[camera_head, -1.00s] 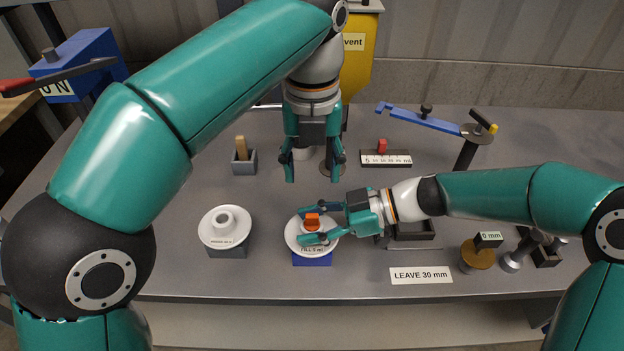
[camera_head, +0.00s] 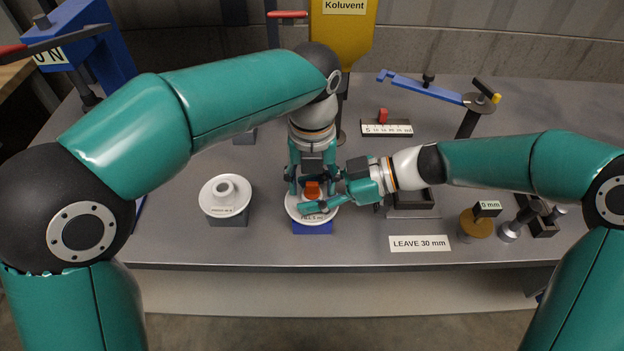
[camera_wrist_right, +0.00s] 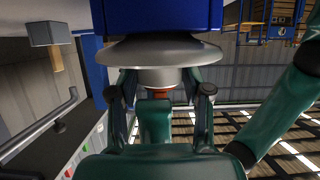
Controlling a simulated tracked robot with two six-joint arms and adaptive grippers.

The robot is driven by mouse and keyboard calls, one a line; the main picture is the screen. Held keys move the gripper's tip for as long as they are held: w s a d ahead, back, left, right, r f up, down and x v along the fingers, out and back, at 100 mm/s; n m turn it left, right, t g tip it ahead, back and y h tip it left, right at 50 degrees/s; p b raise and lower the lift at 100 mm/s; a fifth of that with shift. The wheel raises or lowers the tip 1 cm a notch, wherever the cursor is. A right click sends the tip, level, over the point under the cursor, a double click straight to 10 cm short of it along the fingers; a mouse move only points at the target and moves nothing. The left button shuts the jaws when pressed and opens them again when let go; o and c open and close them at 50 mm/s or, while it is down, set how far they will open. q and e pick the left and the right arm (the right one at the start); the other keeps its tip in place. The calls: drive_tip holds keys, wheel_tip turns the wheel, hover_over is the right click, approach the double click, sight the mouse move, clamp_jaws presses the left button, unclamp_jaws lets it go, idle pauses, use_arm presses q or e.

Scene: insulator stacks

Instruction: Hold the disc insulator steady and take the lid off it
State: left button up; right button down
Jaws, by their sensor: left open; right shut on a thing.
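The white disc insulator (camera_head: 294,210) with an orange lid (camera_head: 312,189) sits on a blue block (camera_head: 312,228) at the middle front of the table. My right gripper (camera_head: 313,198) reaches in from the right and is shut on the insulator, its fingers at the neck beside the lid. In the right wrist view the insulator's disc (camera_wrist_right: 160,48) hangs below the blue block, with the picture upside down, and a sliver of the lid (camera_wrist_right: 163,93) shows past the neck. My left gripper (camera_head: 313,182) points down, open, right over the lid; whether its fingers touch it is unclear.
A second white insulator (camera_head: 226,196) without a lid stands on a grey block to the left. A "LEAVE 30 mm" sign (camera_head: 420,244) and a brown round piece (camera_head: 475,223) are at the right.

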use_arm(q)
clamp_jaws()
idle(0.3)
drive_tip(key=shift+r, duration=0.25)
idle(0.6)
drive_tip(key=shift+r, duration=0.9)
drive_tip(key=shift+r, duration=2.05)
